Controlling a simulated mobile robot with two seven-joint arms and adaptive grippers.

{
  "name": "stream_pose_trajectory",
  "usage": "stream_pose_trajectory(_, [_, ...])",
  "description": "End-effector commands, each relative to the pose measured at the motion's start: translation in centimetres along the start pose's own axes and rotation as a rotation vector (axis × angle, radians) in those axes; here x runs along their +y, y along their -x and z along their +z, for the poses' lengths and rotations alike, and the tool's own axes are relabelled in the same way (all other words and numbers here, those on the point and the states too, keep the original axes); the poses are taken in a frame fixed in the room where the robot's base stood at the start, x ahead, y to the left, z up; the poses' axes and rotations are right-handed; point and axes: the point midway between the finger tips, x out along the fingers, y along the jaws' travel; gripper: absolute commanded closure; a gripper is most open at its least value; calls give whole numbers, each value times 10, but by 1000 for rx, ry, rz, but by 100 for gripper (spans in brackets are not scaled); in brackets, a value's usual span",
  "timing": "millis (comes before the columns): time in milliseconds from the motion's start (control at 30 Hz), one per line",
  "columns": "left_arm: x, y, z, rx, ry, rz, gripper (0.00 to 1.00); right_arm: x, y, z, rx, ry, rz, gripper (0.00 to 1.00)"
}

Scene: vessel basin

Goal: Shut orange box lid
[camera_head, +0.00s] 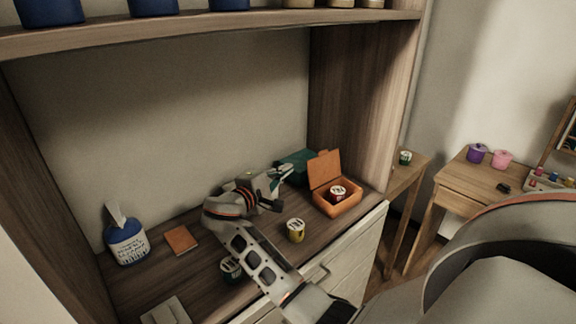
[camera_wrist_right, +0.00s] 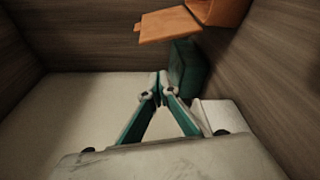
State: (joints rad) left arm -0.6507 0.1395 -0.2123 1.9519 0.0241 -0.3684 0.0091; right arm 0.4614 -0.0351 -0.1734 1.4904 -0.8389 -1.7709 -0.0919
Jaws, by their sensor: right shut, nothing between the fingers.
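The orange box (camera_head: 338,209) stands on the right part of the wooden shelf surface. Its lid (camera_head: 325,168) is open and stands up at the back; a jar with a white-marked top (camera_head: 338,191) sits inside. My right gripper (camera_head: 287,172) is to the left of the lid, apart from it, with its fingers shut and empty. In the right wrist view the shut fingertips (camera_wrist_right: 162,78) are in the middle, with the lid (camera_wrist_right: 170,26) and part of the box (camera_wrist_right: 220,9) at the top. My left gripper is not in view.
A green box (camera_head: 297,160) stands behind the lid, near the right gripper. A yellow jar (camera_head: 295,231) stands in front of the gripper, and a dark jar (camera_head: 230,268) is beside my forearm. The right side wall is close behind the box.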

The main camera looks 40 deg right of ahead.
Motion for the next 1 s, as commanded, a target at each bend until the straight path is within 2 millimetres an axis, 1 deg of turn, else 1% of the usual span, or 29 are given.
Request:
stream_pose_trajectory(33, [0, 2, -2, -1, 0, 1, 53, 2, -10, 2, -4, 1, 2, 100])
stream_pose_trajectory(200, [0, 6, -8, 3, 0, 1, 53, 3, -42, 2, -5, 2, 3, 100])
stream_pose_trajectory(367, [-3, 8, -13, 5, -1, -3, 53, 2, -70, 1, -3, 2, 2, 100])
stream_pose_trajectory(467, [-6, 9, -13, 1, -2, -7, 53, 2, -86, 2, -3, 2, 2, 100])
stream_pose_trajectory(500, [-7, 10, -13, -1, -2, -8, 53, 1, -87, 4, -1, 1, 1, 100])
stream_pose_trajectory(667, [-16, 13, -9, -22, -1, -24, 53, 1, -78, 22, 1, 2, 1, 100])
stream_pose_trajectory(800, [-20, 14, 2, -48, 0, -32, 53, 1, -74, 33, -1, 3, 0, 100])
stream_pose_trajectory(900, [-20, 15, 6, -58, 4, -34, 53, 1, -73, 37, 0, 2, 0, 100])
stream_pose_trajectory(1000, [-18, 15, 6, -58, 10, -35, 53, 0, -72, 38, 0, 2, 0, 100])
